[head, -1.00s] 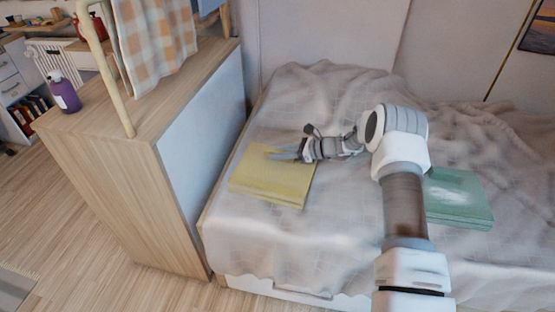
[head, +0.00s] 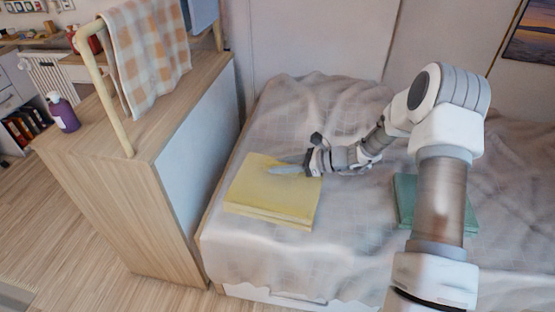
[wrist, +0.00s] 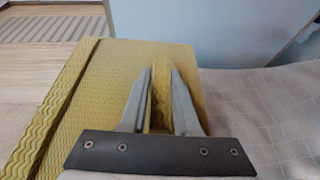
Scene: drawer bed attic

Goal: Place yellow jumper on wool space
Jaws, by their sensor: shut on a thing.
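The yellow jumper (head: 268,189) is a flat folded stack on the left part of the bed in the head view. My gripper (head: 285,168) is at its far right side, fingers pointing left over it. In the wrist view the yellow knit (wrist: 100,85) fills the left and middle, and a ridge of it rises between my two fingers (wrist: 158,95). The gripper is shut on the jumper. The jumper looks level; whether it touches the bed is hard to tell. I cannot identify a wool space.
A green folded stack (head: 405,200) lies on the bed to the right, partly behind my arm. A wooden cabinet (head: 130,170) with a rail, a checked cloth (head: 148,55) and a purple bottle (head: 64,113) stands left of the bed. The blanket (head: 260,255) in front is clear.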

